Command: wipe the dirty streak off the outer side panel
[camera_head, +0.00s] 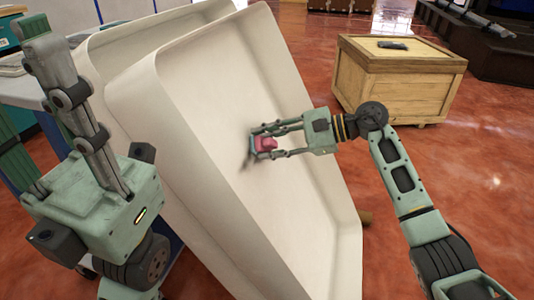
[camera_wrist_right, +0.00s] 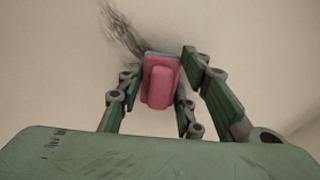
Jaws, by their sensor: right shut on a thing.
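A large cream panel (camera_head: 190,85) with a raised rim leans in the middle of the head view. My right gripper (camera_head: 262,143) is shut on a small pink block-like wiper (camera_head: 267,144) with a blue-grey edge, held at the panel's face. The wiper also shows in the right wrist view (camera_wrist_right: 160,82) between the fingers. A dark smudged streak (camera_wrist_right: 122,35) lies on the panel just beyond the wiper. Whether the wiper touches the panel is hard to tell.
A wooden crate (camera_head: 392,85) with a small dark object (camera_head: 392,44) on top stands on the glossy red floor at the right. A table (camera_head: 22,92) with items is at the left edge.

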